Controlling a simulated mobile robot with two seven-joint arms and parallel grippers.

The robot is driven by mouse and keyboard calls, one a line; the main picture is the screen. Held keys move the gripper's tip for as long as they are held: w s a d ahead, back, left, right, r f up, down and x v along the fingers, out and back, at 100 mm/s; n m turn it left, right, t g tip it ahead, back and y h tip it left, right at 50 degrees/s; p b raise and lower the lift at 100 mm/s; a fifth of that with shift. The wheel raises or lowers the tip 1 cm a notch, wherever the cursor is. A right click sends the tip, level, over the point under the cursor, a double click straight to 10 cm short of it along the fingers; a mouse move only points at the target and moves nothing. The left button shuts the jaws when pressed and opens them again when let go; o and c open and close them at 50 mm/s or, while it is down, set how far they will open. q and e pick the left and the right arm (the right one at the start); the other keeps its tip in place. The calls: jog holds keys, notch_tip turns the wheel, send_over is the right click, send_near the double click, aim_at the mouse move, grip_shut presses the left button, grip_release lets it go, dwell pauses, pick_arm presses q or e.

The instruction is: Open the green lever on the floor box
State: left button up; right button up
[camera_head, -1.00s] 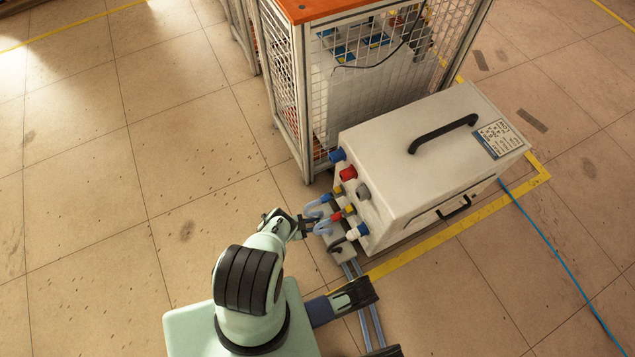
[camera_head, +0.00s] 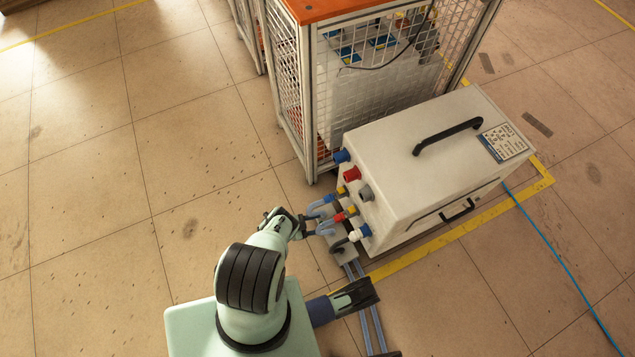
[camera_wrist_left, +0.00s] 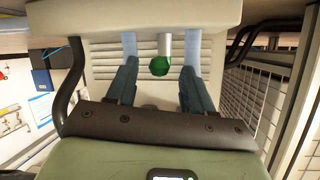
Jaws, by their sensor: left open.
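The green lever shows as a round green knob (camera_wrist_left: 160,66) on a pale stem in the left wrist view. It lies between the two fingers of my left gripper (camera_wrist_left: 158,85), beyond them, with clear gaps on both sides. The stem comes down from a beige body (camera_wrist_left: 135,13) at the top. In the head view, my left gripper (camera_head: 305,226) is beside the small pale box (camera_head: 345,251) on the floor, near its curved blue hoses. It is open and holds nothing visible. I cannot make out the green knob in the head view.
A large beige case (camera_head: 430,160) with coloured connectors and a black handle stands to the right. A wire-mesh cabinet (camera_head: 300,100) with an orange top stands behind. Pipes (camera_head: 364,310) run along the floor. The floor (camera_head: 120,210) to the left is clear.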

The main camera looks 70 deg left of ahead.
pick_arm(q)
jog(key=p+v, duration=0.3)
jog(key=v, duration=0.9)
jog(key=shift+s+r, duration=0.15)
jog(key=shift+s, duration=0.05)
pick_arm(e)
jog(key=w+r+t, duration=0.2)
jog(key=w+r, duration=0.1)
jog(key=w, duration=0.3)
jog(key=shift+w+a+r, duration=0.15)
jog(key=shift+a+r, duration=0.2)
jog(key=shift+r, duration=0.05)
